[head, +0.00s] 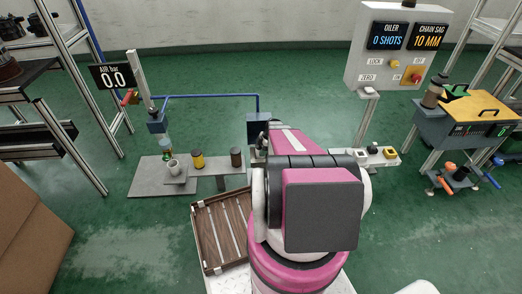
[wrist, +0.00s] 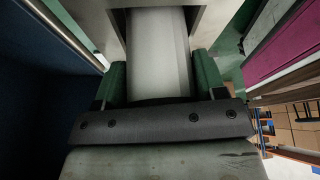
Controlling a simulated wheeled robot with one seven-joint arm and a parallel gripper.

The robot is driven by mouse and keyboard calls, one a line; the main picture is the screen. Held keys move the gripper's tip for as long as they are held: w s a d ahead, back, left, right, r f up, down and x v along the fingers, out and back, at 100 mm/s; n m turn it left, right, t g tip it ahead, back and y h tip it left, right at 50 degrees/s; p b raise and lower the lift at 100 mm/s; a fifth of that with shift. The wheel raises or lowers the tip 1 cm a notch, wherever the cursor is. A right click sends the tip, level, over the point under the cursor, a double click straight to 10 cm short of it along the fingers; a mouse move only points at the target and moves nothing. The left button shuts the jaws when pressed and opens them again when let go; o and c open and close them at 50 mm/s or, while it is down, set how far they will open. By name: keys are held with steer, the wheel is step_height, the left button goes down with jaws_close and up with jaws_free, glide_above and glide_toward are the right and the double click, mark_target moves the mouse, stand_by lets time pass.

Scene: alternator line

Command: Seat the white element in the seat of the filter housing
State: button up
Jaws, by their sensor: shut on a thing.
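The white element (wrist: 160,50) is a smooth pale cylinder in the wrist view. My gripper (wrist: 158,82) is shut on it, with a green finger on each side. The element's far end runs up between pale grey walls (wrist: 205,18) at the top edge. I cannot tell whether these walls are the filter housing or whether the element touches them. In the head view my arm hides the gripper and the element. A blue block (head: 257,130) at the end of the blue pipe stands just beyond my arm; I cannot tell whether it is the housing.
A slatted brown tray (head: 208,266) lies left of my arm. A grey bench (head: 207,171) holds a grey cup (head: 173,167), a yellow can (head: 197,160) and a dark can (head: 236,157). A control panel (head: 400,50) stands back right. A dark blue surface (wrist: 40,100) is close on the left in the wrist view.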

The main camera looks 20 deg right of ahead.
steer(key=o, duration=1.1)
steer(key=shift+f, duration=0.1)
steer(key=shift+c, duration=0.2)
steer(key=v, duration=1.2)
steer(key=s+a+r+m+h, duration=0.2)
steer(key=s+a+r+m, duration=0.6)
steer(key=a, duration=0.4)
steer(key=s+a+r+m+h, duration=0.2)
steer(key=s+a+r+m, duration=0.7)
steer(key=a, duration=0.3)
steer(key=shift+s+r+h, duration=0.4)
steer(key=shift+s+r, duration=0.1)
steer(key=shift+s, duration=0.1)
